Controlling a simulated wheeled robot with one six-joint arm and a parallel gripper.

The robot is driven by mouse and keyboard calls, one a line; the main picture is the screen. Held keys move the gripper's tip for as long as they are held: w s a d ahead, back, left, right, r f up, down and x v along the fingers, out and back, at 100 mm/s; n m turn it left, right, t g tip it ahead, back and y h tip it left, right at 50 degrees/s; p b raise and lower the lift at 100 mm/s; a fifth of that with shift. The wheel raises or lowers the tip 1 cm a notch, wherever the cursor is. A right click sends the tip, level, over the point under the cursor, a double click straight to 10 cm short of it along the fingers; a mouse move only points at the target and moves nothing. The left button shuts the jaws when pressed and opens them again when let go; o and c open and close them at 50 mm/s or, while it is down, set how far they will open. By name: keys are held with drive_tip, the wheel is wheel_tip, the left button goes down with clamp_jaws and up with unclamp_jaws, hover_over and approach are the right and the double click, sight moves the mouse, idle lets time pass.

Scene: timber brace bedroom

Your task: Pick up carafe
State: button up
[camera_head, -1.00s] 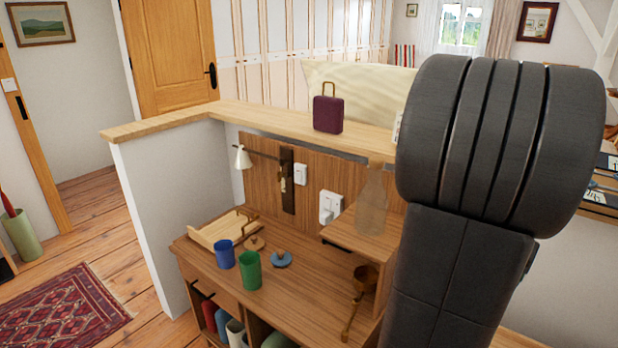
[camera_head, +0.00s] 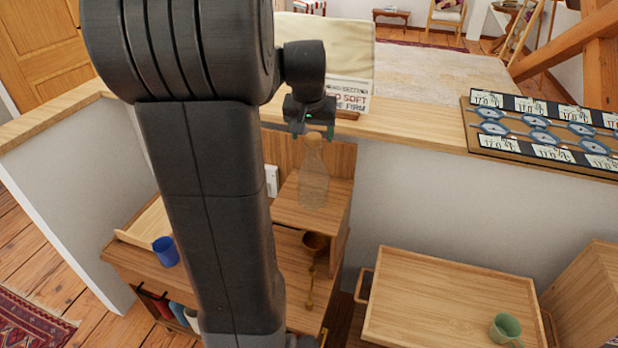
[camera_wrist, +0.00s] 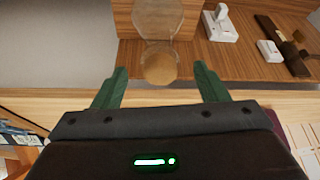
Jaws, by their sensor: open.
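The carafe (camera_head: 313,185) is a clear glass bottle with a round tan stopper. It stands upright on a small raised wooden shelf (camera_head: 285,205) above the desk. In the wrist view the carafe (camera_wrist: 158,18) is seen from above, its stopper (camera_wrist: 159,67) lying between the two green fingers. My gripper (camera_head: 312,132) is open and empty, just above the carafe's top, pointing down. The fingers are apart on both sides of the stopper in the wrist view, and I see no contact. The carafe's lower part is faint because of the clear glass.
A brass ladle-like item (camera_head: 312,260) lies below the shelf. A blue cup (camera_head: 165,251) stands on the desk at left. A wooden ledge (camera_head: 420,138) runs behind, with a patterned board (camera_head: 540,135). A wooden tray (camera_head: 450,300) with a green mug (camera_head: 506,330) is at right.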

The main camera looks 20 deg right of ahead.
sight(313, 148)
drive_tip(key=shift+p+x, duration=0.55)
drive_tip(key=shift+x, duration=3)
drive_tip(key=shift+s, duration=0.15)
drive_tip(key=shift+c, duration=0.5)
clamp_jaws()
